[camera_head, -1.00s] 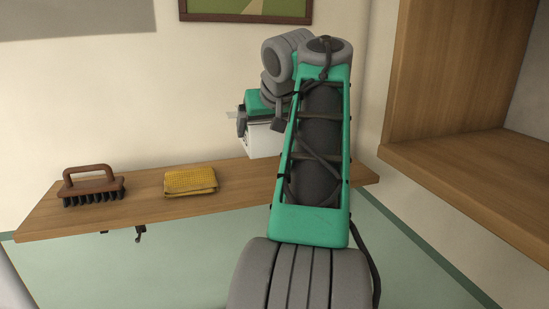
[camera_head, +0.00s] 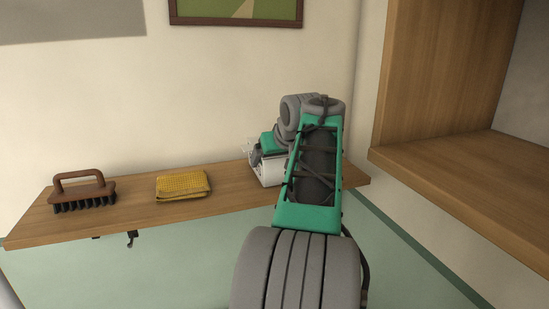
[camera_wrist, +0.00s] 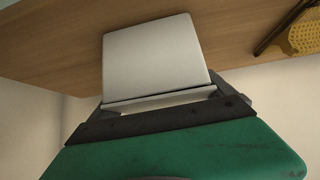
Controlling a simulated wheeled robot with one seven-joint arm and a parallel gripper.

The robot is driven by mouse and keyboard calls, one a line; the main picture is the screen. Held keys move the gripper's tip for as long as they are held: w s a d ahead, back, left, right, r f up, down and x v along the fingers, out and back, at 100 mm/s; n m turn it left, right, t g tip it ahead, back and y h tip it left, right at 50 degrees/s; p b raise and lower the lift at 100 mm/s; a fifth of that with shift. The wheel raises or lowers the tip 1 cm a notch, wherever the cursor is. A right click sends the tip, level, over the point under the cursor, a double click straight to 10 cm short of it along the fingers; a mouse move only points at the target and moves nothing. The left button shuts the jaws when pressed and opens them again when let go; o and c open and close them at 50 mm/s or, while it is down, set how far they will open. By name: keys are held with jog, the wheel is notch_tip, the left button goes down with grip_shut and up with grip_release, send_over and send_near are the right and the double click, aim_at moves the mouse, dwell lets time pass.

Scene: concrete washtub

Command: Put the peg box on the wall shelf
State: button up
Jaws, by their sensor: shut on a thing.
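The white peg box (camera_head: 268,174) is at the right end of the wooden wall shelf (camera_head: 132,211), partly hidden behind my arm. My gripper (camera_head: 260,156) is shut on the box from above. In the wrist view the pale box (camera_wrist: 155,60) fills the space just past my gripper (camera_wrist: 160,99), with a dark finger at each side. The shelf's wood (camera_wrist: 65,50) shows behind and around it. The box's underside is hidden, so I cannot tell whether it touches the shelf.
A brown brush (camera_head: 83,192) with dark bristles and a folded yellow cloth (camera_head: 182,186) lie on the shelf to the left. Bare shelf lies between the cloth and the box. A wooden cabinet (camera_head: 460,180) stands at the right. A framed picture (camera_head: 236,12) hangs above.

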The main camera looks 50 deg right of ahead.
aim_at(272, 159)
jog(key=o, duration=1.1)
jog(key=shift+f, duration=0.1)
jog(key=shift+o, duration=0.2)
jog(key=shift+r, duration=0.2)
jog(key=v, duration=0.7)
jog(key=shift+s+a, duration=0.1)
jog(key=shift+s, duration=0.1)
